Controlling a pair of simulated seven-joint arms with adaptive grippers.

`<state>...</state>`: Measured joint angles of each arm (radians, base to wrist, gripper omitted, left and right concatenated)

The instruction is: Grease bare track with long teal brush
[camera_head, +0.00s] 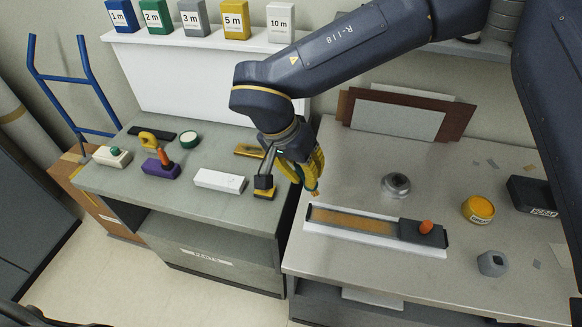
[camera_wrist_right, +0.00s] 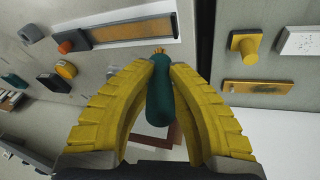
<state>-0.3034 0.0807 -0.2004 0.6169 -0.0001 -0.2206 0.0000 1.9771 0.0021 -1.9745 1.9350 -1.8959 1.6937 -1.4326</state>
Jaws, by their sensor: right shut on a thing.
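My right gripper (camera_head: 313,180) has yellow fingers and hangs near the gap between the two counters, left of the track. In the right wrist view (camera_wrist_right: 160,68) its fingers are shut on the teal handle of a brush (camera_wrist_right: 160,100), with a small tan tip pointing away from me. In the head view the fingers mostly hide the brush. The track (camera_head: 350,220) is a white rail with an orange-brown strip, on the right counter; it also shows in the wrist view (camera_wrist_right: 130,32). A dark slider (camera_head: 408,232) with an orange knob covers its right end. My left gripper is not in view.
A yellow tin (camera_head: 478,209), a grey ring-shaped part (camera_head: 396,185), a grey nut-like part (camera_head: 492,263) and a dark box (camera_head: 532,196) stand around the track. The left counter holds a white block (camera_head: 218,181), a purple block (camera_head: 160,168) and other small tools.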

